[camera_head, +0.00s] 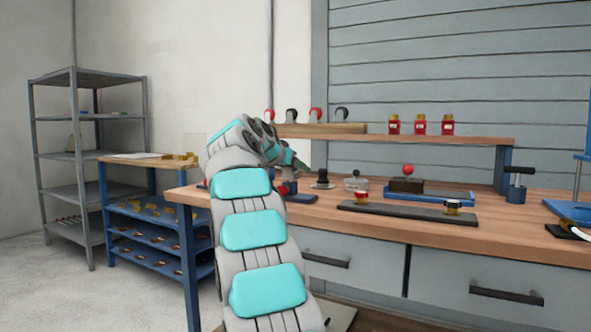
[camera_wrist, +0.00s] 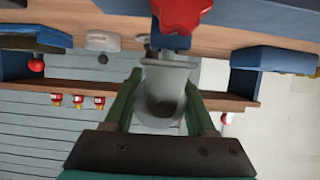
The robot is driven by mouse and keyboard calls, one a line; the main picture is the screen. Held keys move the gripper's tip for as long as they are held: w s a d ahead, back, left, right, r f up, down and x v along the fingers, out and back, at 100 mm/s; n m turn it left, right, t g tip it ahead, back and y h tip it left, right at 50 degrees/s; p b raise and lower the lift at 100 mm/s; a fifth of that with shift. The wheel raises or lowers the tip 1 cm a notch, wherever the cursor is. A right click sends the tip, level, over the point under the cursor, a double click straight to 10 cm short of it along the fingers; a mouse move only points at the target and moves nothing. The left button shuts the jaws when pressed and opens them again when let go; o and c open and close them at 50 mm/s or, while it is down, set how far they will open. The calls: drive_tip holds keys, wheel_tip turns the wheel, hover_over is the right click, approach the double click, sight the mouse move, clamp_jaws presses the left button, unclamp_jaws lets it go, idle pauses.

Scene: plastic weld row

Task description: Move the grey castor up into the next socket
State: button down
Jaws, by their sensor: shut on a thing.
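In the wrist view, a grey castor (camera_wrist: 165,82), with a pale bracket and a round lower part, sits between the two green fingers of my gripper (camera_wrist: 162,100). The fingers are shut on it. In the head view my own arm mostly hides the gripper near the left of the bench, and the castor is not clear there. A wooden block (camera_head: 322,129) on the raised shelf carries a row of red and dark round-headed pieces, among them a dark one (camera_head: 341,115). I cannot tell from here which sockets are empty.
A red star-shaped knob (camera_wrist: 181,14) is close to the held piece in the wrist view. The workbench (camera_head: 480,226) carries a dark strip (camera_head: 407,212), a blue tray (camera_head: 430,196) and small fittings. Red jars (camera_head: 420,125) stand on the shelf. Shelving (camera_head: 75,160) stands at left.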

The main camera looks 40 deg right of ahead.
drive_tip(key=shift+f, duration=0.2)
idle(0.3)
unclamp_jaws()
idle(0.6)
drive_tip(key=shift+r, duration=0.15)
wheel_tip(320, 180, up, 7)
drive_tip(key=p, duration=0.5)
drive_tip(key=shift+p, duration=0.3)
idle(0.5)
